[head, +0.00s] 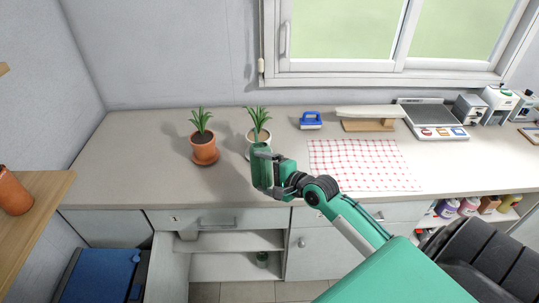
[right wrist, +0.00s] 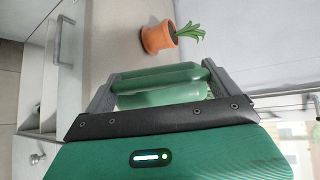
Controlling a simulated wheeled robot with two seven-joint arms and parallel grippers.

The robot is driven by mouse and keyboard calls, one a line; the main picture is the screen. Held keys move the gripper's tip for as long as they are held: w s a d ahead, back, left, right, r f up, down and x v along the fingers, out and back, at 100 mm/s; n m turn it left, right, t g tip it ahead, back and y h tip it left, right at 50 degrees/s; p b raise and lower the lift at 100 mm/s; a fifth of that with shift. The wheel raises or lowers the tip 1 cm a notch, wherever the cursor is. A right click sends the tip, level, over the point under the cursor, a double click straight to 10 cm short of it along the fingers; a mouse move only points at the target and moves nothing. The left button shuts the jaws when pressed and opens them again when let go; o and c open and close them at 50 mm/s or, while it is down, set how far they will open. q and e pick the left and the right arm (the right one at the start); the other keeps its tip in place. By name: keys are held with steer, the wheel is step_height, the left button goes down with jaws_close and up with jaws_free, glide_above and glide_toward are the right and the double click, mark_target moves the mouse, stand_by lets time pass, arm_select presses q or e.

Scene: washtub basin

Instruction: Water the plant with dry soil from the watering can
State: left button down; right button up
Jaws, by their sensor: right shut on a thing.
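My right gripper (head: 276,170) is shut on a green watering can (head: 261,166) and holds it above the counter's front edge. In the right wrist view the green can (right wrist: 160,86) lies between the two fingers. A plant in a terracotta pot (head: 205,155) stands on a saucer to the left of the can; its soil looks dark. This pot also shows in the right wrist view (right wrist: 155,38). A second plant (head: 258,118) in a pale pot stands just behind the can, which partly hides it; its soil looks lighter brown. My left gripper is out of view.
A red-checked cloth (head: 362,165), a blue item (head: 311,120) and a small ironing board (head: 368,112) are to the right on the counter (head: 140,160). A wooden shelf (head: 45,190) with a terracotta pot (head: 14,192) is at left. The counter left of the plants is clear.

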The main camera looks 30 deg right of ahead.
steer(key=w+d+r, duration=0.2)
steer(key=d+r, duration=0.1)
steer(key=shift+d, duration=0.15)
arm_select(q)
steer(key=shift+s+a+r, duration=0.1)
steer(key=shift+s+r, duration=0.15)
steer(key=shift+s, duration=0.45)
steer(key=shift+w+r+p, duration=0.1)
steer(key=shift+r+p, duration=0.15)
steer(key=shift+p, duration=0.15)
arm_select(e)
steer(key=shift+r, duration=0.1)
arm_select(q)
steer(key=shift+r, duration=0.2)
